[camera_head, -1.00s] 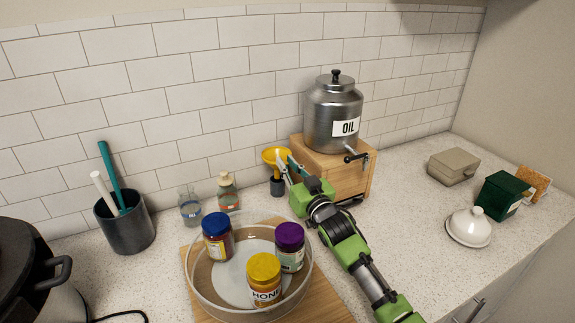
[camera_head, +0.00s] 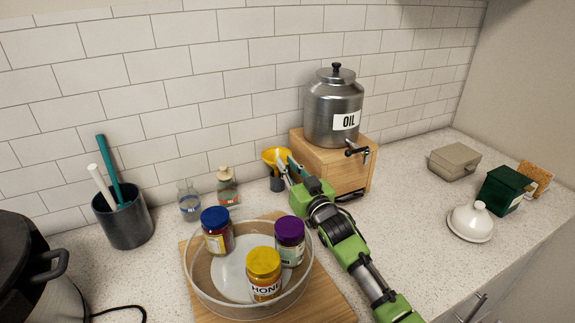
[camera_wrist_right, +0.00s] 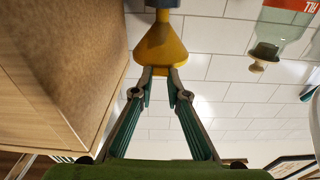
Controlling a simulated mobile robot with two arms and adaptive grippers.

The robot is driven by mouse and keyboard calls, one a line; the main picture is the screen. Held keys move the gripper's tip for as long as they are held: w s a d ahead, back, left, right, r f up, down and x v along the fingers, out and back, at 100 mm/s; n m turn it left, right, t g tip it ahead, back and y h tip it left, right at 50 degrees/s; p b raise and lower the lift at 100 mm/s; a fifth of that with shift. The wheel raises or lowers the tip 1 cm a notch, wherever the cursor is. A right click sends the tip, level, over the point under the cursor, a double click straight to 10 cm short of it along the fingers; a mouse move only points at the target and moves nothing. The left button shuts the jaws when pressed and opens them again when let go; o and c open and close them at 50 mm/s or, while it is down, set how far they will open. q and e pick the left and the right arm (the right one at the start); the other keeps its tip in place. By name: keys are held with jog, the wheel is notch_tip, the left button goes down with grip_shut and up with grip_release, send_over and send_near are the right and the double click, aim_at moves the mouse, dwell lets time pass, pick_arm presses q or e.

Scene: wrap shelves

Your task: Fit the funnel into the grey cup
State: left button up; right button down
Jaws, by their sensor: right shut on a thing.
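The yellow funnel (camera_head: 275,154) is upright at the back of the counter, wide rim up, directly over the grey cup (camera_head: 277,184). My right gripper (camera_head: 285,169) comes in from the right and is shut on the funnel's rim. The wrist view is upside down: the funnel (camera_wrist_right: 161,47) narrows toward the cup (camera_wrist_right: 163,4), and the fingertips (camera_wrist_right: 160,71) pinch its rim. The funnel's narrow end meets the cup's mouth in the picture, but I cannot tell how deep it sits. My left gripper is not in view.
A wooden stand (camera_head: 345,176) with a metal oil dispenser (camera_head: 331,108) is close right of the cup. A corked bottle (camera_head: 228,188) and a glass flask (camera_head: 189,203) stand to its left. A round glass dish (camera_head: 205,291) with several jars is in front.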

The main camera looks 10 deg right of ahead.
jog(key=shift+f, duration=0.3)
jog(key=c, duration=1.9)
grip_release()
jog(key=shift+r, duration=0.1)
notch_tip(320, 180, up, 10)
